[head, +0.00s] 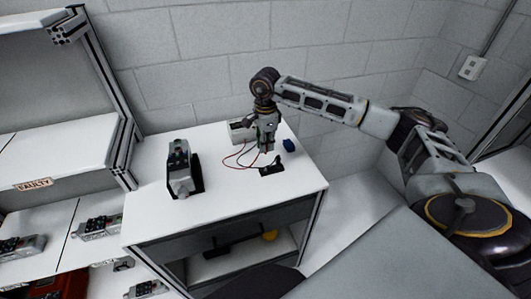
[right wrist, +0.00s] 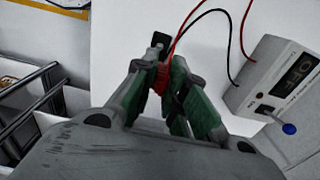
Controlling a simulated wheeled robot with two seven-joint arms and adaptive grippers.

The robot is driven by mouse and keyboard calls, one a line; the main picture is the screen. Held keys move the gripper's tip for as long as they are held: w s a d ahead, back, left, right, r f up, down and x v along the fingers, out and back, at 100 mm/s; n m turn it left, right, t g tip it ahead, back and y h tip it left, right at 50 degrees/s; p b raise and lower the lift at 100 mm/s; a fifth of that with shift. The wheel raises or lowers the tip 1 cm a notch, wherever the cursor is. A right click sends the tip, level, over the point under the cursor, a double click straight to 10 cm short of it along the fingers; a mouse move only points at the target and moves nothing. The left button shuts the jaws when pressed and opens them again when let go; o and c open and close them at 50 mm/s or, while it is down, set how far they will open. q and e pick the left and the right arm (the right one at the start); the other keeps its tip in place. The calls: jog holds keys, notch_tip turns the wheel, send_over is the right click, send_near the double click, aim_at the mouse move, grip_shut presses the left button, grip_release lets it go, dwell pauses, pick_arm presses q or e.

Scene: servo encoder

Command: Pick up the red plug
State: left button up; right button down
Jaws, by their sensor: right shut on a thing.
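My right gripper (head: 266,149) points down over the white worktop, next to the power box (head: 240,130). In the right wrist view its green-lined fingers (right wrist: 166,80) are shut on the red plug (right wrist: 162,77), which shows as a red piece between the fingertips. A red wire runs up from it, with a black wire beside it. A small black part (right wrist: 160,41) shows just beyond the fingertips. Whether the plug touches anything below is hidden. In the head view the plug is too small to make out. My left gripper is not in view.
The power box (right wrist: 280,78) reads OFF and has a blue knob. A black device (head: 271,169) and a blue object (head: 289,145) lie close to the gripper. A grey servo unit (head: 180,172) stands at the worktop's left. A shelf labelled FAULTY (head: 35,184) is further left.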

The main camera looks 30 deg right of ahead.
jog(key=shift+r, duration=0.6)
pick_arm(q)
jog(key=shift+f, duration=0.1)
pick_arm(e)
jog(key=shift+r, duration=0.2)
